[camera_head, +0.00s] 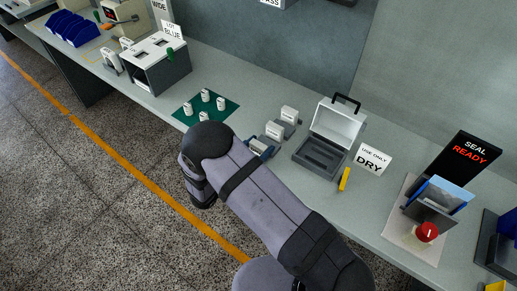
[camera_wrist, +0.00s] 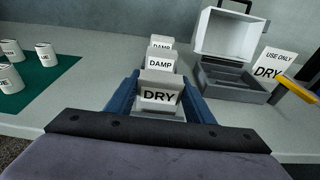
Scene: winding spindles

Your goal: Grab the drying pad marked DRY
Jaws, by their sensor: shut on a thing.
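The DRY pad (camera_wrist: 158,97), a small white block with black lettering on a grey base, is in the middle of the wrist view. My gripper (camera_wrist: 160,84) is shut on it, with a blue finger along its left and right sides. In the head view my gripper (camera_head: 262,147) is at the front of the row of pads, and my arm hides most of the pad there. Two DAMP pads stand in line behind it, the nearer (camera_wrist: 160,64) and the farther (camera_wrist: 161,42). Both show in the head view, the nearer (camera_head: 274,130) and the farther (camera_head: 290,114).
An open grey case (camera_head: 320,158) stands right of the row, beside a "USE ONLY DRY" sign (camera_head: 372,159) and a yellow piece (camera_head: 344,179). A green mat (camera_head: 187,114) with several white spools lies left. A SEAL READY display (camera_head: 463,160) stands farther right.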

